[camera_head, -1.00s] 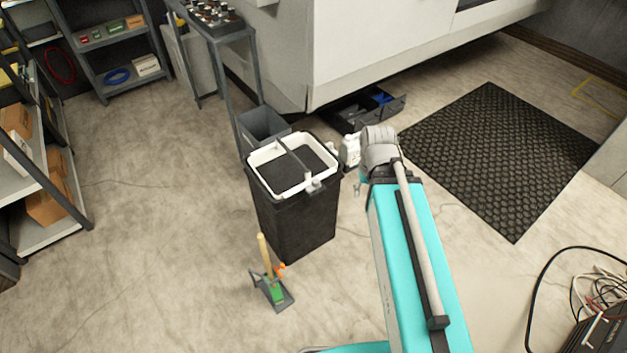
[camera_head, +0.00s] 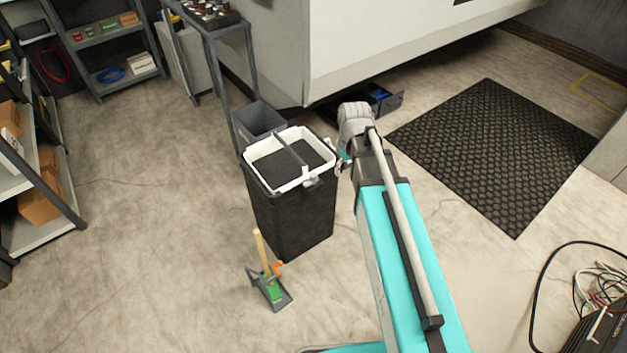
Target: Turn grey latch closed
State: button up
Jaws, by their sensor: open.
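A black bin (camera_head: 292,215) with a white rim (camera_head: 262,178) stands on the floor left of my arm. A grey bar (camera_head: 276,146) crosses its dark top. A small pale grey fitting (camera_head: 308,182), perhaps the grey latch, sits at the front rim; its exact turn is too small to tell. My gripper (camera_head: 338,168) shows only as a small pale part just right of the bin's rim, partly behind my arm. It is open. I cannot tell whether it touches the bin.
A grey table (camera_head: 228,28) and an open grey box (camera_head: 258,118) stand behind the bin. A black mat (camera_head: 495,150) is at right. Open floor lies to the left.

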aim_at(313, 174)
jog(key=w+a+f+n+b, duration=0.3)
jog(key=w+a+f+n, duration=0.1)
jog(key=w, duration=0.4)
jog(key=w+a+f+n+b, duration=0.4)
jog(key=w+a, duration=0.1)
jog(key=w, duration=0.4)
jog(key=shift+f+n, duration=0.15)
jog(key=shift+n, duration=0.25)
jog(key=shift+a+f, duration=0.1)
jog(key=shift+f, duration=0.1)
notch_tip(313, 174, down, 13)
jog(key=b, duration=1.3)
jog(key=shift+f+b, duration=0.2)
jog(key=shift+b, duration=0.2)
grip_shut()
